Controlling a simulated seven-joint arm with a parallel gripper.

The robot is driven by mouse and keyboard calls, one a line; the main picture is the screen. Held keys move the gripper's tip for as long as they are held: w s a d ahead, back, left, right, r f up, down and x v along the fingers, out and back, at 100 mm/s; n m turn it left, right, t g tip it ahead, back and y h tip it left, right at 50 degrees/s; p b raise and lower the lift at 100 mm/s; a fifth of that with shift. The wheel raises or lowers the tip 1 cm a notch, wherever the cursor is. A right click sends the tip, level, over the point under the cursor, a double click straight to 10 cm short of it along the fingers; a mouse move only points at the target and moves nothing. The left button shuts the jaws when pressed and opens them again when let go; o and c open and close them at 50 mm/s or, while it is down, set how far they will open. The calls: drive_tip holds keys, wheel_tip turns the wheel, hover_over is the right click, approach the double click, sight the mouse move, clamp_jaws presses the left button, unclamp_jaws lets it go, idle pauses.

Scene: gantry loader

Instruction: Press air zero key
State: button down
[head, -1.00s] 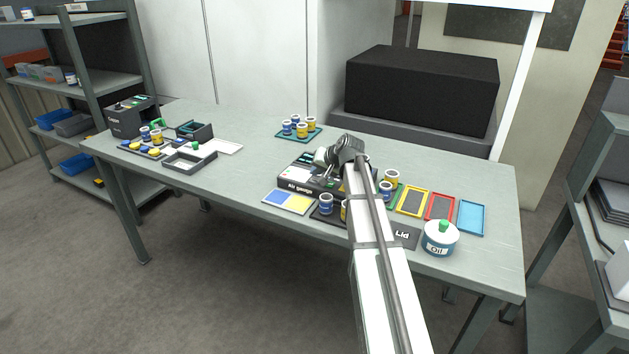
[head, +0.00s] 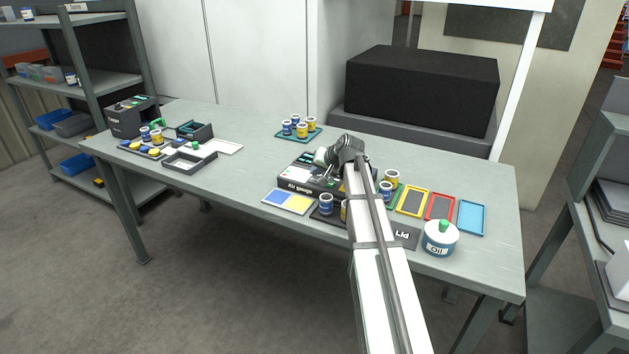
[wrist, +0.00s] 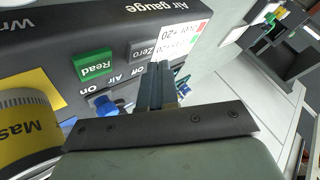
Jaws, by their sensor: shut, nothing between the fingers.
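The air gauge is a dark box; its front (head: 297,187) shows on the table in the head view, partly behind my arm. In the wrist view its panel (wrist: 75,28) carries a grey Zero key (wrist: 143,51) and a green Read key (wrist: 94,65). My gripper (wrist: 160,70) is shut and empty, with its fingertips at the edge of the Zero key. I cannot tell whether they touch it. Labels reading "Air" and "On" lie below the keys, next to a blue part (wrist: 105,105). In the head view my fingers are too small to make out clearly.
A yellow "Mas..." cylinder (wrist: 28,125) stands close beside the gripper. Blue and yellow cylinders, coloured frames (head: 440,207) and an oil pot (head: 440,240) crowd around the gauge. A tray of cylinders (head: 298,134) stands behind.

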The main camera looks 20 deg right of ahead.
drive_tip(key=shift+f, duration=0.8)
idle(0.8)
drive_tip(key=shift+r, duration=0.8)
drive_tip(key=shift+r, duration=0.1)
drive_tip(key=shift+r, duration=2.4)
